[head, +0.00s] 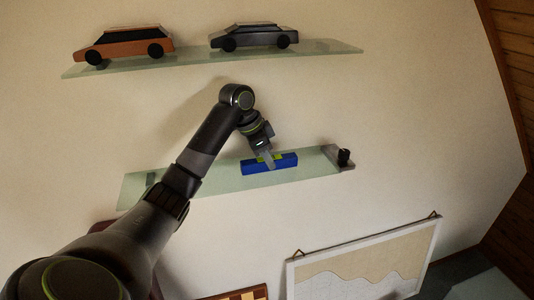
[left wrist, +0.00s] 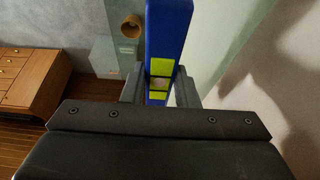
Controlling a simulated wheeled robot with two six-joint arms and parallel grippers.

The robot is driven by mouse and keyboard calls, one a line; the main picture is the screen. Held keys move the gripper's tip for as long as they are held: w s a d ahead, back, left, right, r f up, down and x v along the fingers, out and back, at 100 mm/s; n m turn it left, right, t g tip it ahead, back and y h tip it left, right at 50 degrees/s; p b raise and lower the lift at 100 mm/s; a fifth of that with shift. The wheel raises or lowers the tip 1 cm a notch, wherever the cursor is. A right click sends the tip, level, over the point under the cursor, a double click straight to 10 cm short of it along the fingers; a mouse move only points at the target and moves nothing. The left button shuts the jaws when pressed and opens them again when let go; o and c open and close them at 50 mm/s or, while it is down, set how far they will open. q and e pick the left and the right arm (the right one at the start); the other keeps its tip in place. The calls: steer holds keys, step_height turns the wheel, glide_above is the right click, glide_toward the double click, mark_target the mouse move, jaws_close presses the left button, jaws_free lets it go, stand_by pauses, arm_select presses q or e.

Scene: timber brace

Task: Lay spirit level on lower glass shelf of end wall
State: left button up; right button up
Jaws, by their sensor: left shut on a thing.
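The spirit level (head: 283,164) is a blue bar with yellow-green parts. In the head view it lies lengthwise along the lower glass shelf (head: 215,181), at its right half; I cannot tell whether it touches the glass. My left gripper (head: 268,158) reaches it from above and is shut on its middle. In the left wrist view the level (left wrist: 168,30) runs up between the fingers of my left gripper (left wrist: 160,88), with its yellow-green parts showing there. My right gripper is not in view.
A small dark object (head: 344,156) stands at the right end of the lower shelf. The upper glass shelf (head: 190,57) carries an orange model car (head: 125,45) and a grey one (head: 253,38). A framed picture (head: 365,262) is below. A wooden drawer cabinet (left wrist: 40,75) stands on the floor.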

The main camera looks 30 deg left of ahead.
mark_target(257, 161)
arm_select(q)
steer(key=shift+f, duration=0.35)
steer(key=o, duration=1.1)
steer(key=shift+c, duration=0.2)
steer(key=shift+s+a+r+b, duration=0.1)
steer(key=shift+a+r+b, duration=0.05)
steer(key=shift+r+b, duration=0.2)
steer(key=b+v, duration=0.2)
steer(key=v, duration=0.4)
steer(key=shift+s, duration=0.1)
steer(key=shift+a+r, duration=0.1)
steer(key=shift+r, duration=0.25)
